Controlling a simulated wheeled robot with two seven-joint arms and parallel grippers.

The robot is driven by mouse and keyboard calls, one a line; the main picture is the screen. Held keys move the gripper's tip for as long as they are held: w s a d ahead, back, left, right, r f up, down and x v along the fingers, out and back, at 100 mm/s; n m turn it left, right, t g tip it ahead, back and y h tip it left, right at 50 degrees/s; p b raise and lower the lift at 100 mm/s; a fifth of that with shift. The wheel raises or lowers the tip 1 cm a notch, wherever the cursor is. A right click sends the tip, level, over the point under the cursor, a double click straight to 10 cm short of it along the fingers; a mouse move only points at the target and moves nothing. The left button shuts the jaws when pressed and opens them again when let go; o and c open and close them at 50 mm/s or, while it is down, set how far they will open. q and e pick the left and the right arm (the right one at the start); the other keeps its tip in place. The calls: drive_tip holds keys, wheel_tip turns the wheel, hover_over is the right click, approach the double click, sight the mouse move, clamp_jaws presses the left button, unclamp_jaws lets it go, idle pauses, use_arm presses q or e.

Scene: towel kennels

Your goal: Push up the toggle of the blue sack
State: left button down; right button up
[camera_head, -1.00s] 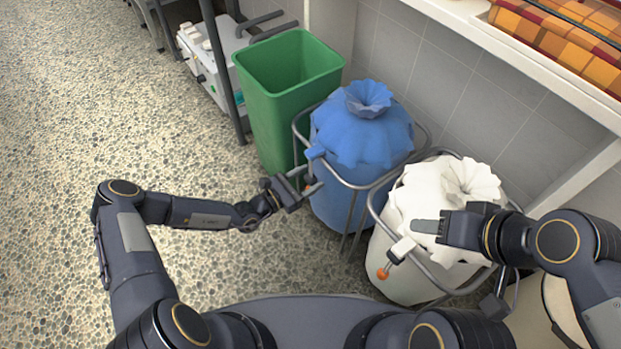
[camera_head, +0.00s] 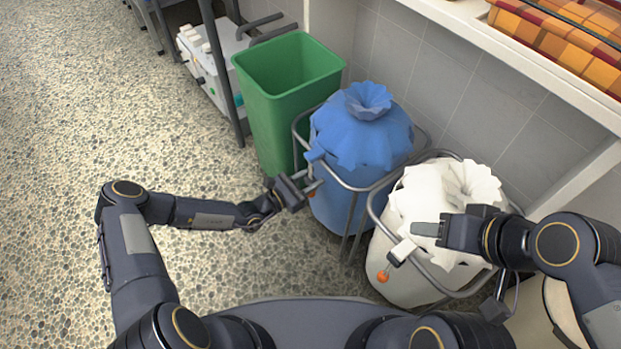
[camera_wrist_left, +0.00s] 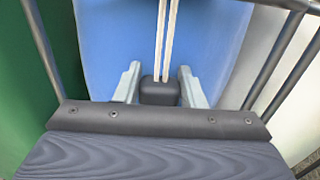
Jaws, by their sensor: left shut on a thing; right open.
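The blue sack (camera_head: 350,140) hangs in a grey metal frame, its top gathered into a puckered neck. My left gripper (camera_head: 312,183) is at the sack's front left side, below the rim, with a small orange part beside its fingertips. In the left wrist view its two pale fingers (camera_wrist_left: 160,88) are on either side of a dark block, the toggle (camera_wrist_left: 160,92), and are shut on it. Two pale cords run up from the toggle in front of the blue sack (camera_wrist_left: 215,40). My right gripper (camera_head: 428,229) is open over the white sack (camera_head: 425,205).
A green bin (camera_head: 285,90) stands left of the blue sack, close to my left gripper. The white sack's frame (camera_head: 440,287) adjoins on the right, with an orange ball hanging at its front. A shelf (camera_head: 480,35) overhangs at upper right. Open floor lies left.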

sight(310, 179)
use_arm(q)
drive_tip(key=shift+r+p, duration=4.25)
drive_tip(key=shift+f, duration=0.1)
drive_tip(key=c, duration=0.9)
unclamp_jaws()
drive_tip(key=p+v, duration=0.1)
drive_tip(key=v, duration=0.7)
drive_tip(key=shift+d, duration=0.1)
